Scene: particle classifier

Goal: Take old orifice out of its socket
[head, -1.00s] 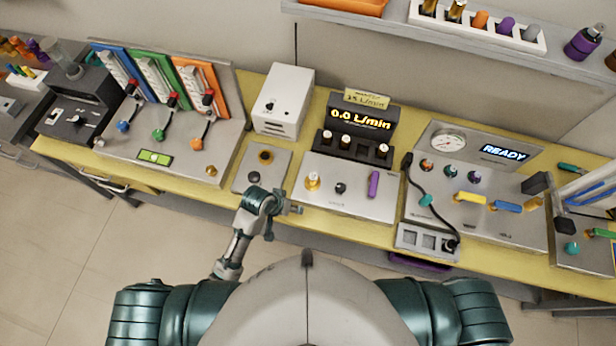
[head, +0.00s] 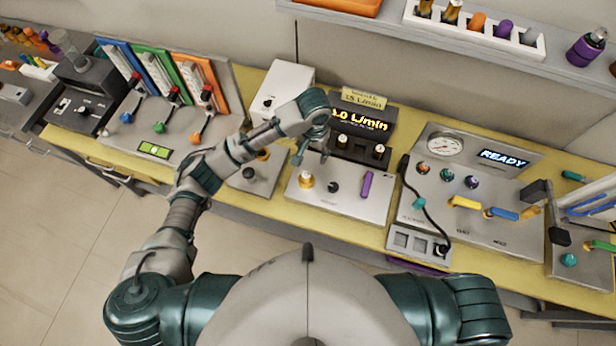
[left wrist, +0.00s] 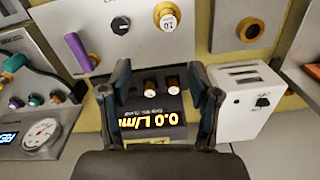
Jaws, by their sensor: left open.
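A brass orifice (head: 306,180) stands in its socket on the grey plate (head: 290,197), left of a black knob (head: 333,187). In the left wrist view this orifice (left wrist: 167,18) has a white face that seems to read 10. My left gripper (head: 311,156) is open and empty, above the back of the plate in front of the flow display. In the left wrist view its fingers (left wrist: 160,68) are spread on either side of the display stand, with the orifice beyond their tips. They appear clear of it. My right gripper is not in view.
A purple handle (head: 367,186) lies on the plate's right. The plate's front strip is clear.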

